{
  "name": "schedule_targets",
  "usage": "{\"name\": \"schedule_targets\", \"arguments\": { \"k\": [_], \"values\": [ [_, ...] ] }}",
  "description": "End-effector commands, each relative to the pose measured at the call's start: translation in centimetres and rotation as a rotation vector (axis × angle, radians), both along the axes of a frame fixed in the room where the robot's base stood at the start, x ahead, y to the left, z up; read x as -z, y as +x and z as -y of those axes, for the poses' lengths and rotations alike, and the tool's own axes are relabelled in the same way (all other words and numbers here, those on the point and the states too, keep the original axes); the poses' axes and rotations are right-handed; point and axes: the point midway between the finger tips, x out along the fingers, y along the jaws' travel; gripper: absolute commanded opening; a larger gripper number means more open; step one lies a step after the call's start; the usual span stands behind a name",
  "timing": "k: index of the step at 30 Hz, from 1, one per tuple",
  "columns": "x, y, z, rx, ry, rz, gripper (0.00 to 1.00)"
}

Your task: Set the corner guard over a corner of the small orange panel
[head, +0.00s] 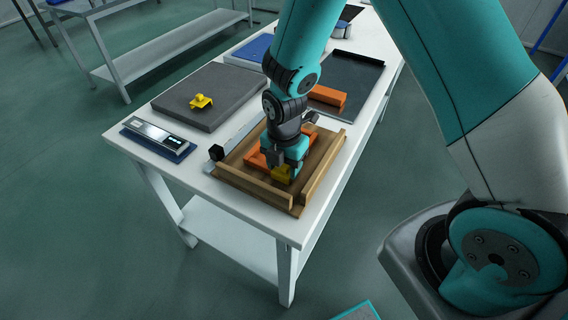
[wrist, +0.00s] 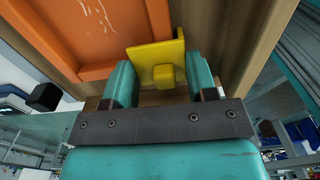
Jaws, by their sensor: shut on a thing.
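The small orange panel (head: 256,160) lies in a wooden tray-like fixture (head: 246,186) on the white table. It also shows in the wrist view (wrist: 95,30), with a raised rim. My gripper (head: 287,165) is over the panel's near right side. It is shut on a yellow corner guard (head: 281,174). In the wrist view the guard (wrist: 157,60) sits between the two teal fingers, gripped by its block, at a corner of the panel. Its plate overlaps the panel's edge in that view. I cannot tell whether it is seated or just above.
Another yellow guard (head: 201,101) lies on a grey foam pad (head: 185,110). An orange block (head: 327,96) lies in a dark tray (head: 350,85). A small device (head: 155,134) and a black-ended bar (head: 216,152) are left of the fixture. Wooden rails border the panel.

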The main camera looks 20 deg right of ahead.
Motion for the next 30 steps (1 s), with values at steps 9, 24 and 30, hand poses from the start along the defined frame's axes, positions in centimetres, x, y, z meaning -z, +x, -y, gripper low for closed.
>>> {"name": "schedule_targets", "arguments": {
  "k": [9,24,30],
  "values": [
    [0.06,0.07,0.01,0.0,0.0,0.0,0.3],
    [0.3,0.31,0.07,0.001,-0.001,0.001,0.3],
    [0.34,0.31,0.05,0.0,-0.001,0.001,0.82]
  ]
}}
